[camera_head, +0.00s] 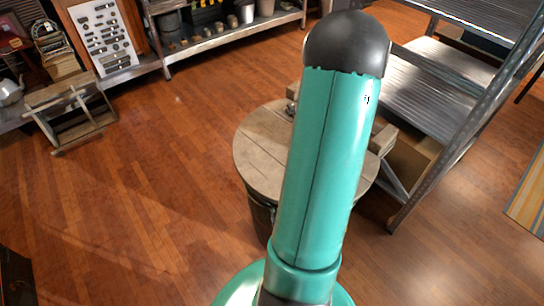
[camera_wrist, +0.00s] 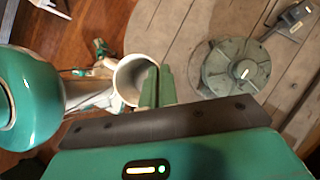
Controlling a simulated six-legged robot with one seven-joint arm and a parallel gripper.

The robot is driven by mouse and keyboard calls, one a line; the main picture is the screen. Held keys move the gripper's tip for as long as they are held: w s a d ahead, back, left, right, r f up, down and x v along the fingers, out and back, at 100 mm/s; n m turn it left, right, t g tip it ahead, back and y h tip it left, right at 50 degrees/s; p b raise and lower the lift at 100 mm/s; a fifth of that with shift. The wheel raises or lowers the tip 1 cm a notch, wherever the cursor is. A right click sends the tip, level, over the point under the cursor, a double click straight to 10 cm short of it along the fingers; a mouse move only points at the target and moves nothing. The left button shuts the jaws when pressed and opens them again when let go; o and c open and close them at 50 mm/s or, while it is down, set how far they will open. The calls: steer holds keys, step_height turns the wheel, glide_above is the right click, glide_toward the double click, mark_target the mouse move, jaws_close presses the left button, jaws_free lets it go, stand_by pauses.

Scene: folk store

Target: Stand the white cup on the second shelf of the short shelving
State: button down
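The white cup (camera_wrist: 126,77) is seen from above in the wrist view, its open mouth toward the camera. My gripper (camera_wrist: 158,86) has its two green fingers close together at the cup's right rim, one on the inner side and one outside, pinching the wall. The cup shows beside the edge of the round wooden top. In the head view my arm hides the gripper and cup. Metal shelving with flat grey shelves (camera_head: 418,98) stands at the right, behind the round top; my arm covers part of its left side.
A round wooden barrel table (camera_head: 262,150) stands in front of the shelving. A round grey-green object (camera_wrist: 236,68) and a metal tool (camera_wrist: 292,20) lie on it. A wooden rack (camera_head: 70,112) stands at left.

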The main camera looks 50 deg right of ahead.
steer(key=shift+w+a+f, duration=0.45)
steer(key=shift+w+f, duration=1.6)
steer(key=shift+f, duration=0.05)
steer(key=shift+w+a+f, duration=0.5)
steer(key=shift+w+f, duration=1.6)
steer(key=shift+w+a+f, duration=0.45)
steer(key=shift+w+f, duration=1.6)
steer(key=shift+f, duration=0.05)
steer(key=shift+f, duration=0.1)
steer(key=c, duration=1.7)
jaws_free()
